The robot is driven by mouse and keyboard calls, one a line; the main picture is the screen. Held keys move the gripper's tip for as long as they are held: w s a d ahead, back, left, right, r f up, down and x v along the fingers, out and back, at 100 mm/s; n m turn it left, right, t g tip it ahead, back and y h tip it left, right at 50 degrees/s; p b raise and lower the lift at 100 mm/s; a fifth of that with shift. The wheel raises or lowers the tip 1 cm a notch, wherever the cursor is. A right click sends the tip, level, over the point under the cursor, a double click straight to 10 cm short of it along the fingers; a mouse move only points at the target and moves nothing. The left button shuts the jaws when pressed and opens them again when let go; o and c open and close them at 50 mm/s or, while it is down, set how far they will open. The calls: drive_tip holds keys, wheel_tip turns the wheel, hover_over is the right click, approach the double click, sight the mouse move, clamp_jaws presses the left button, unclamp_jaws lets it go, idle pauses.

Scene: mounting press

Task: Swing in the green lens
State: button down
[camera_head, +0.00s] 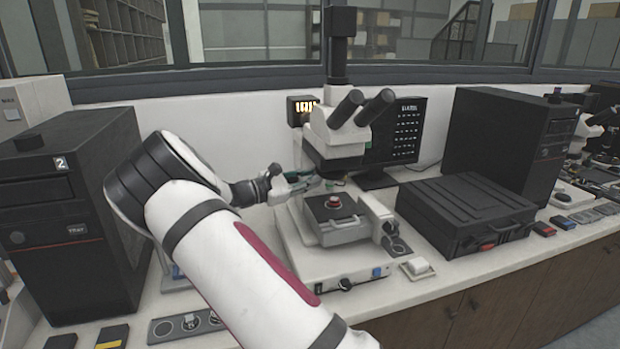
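A white microscope (338,130) with black eyepieces stands on the bench in the middle of the view. Below its head, the lens area (330,172) is dark and small. A greenish part (337,183) shows at its lower edge and may be the green lens; I cannot tell for sure. My gripper (312,181) is at the left side of the lens area, just above the stage (345,231). Its fingertips are close to the lenses, but I cannot tell whether they touch one. The fingers are too small to show whether they are open or shut.
A red-topped round piece (333,202) sits on the stage under the lenses. A black case (465,212) lies to the right, with a monitor (408,130) behind. Black computer towers (505,130) stand at both sides.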

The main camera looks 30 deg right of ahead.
drive_tip(key=t+p, duration=0.1)
drive_tip(key=s+n+t+p, duration=0.1)
drive_tip(key=p, duration=0.1)
drive_tip(key=shift+a+r, duration=0.1)
drive_tip(key=shift+a, duration=0.05)
drive_tip(key=n+t+p, duration=0.1)
drive_tip(key=p, duration=0.1)
drive_tip(key=s+n+t+p, duration=0.1)
drive_tip(key=t+p, duration=0.1)
drive_tip(key=p, duration=0.1)
drive_tip(key=shift+a+n+t, duration=0.1)
drive_tip(key=shift+n+t, duration=0.2)
drive_tip(key=shift+n, duration=0.1)
drive_tip(key=shift+f+n+t+p, duration=0.3)
drive_tip(key=shift+n+t+p, duration=0.1)
drive_tip(key=shift+t+p, duration=0.1)
drive_tip(key=shift+f, duration=0.1)
drive_tip(key=c, duration=1.8)
unclamp_jaws()
drive_tip(key=shift+o, duration=0.2)
drive_tip(key=v, duration=1.2)
drive_tip(key=shift+f, duration=0.1)
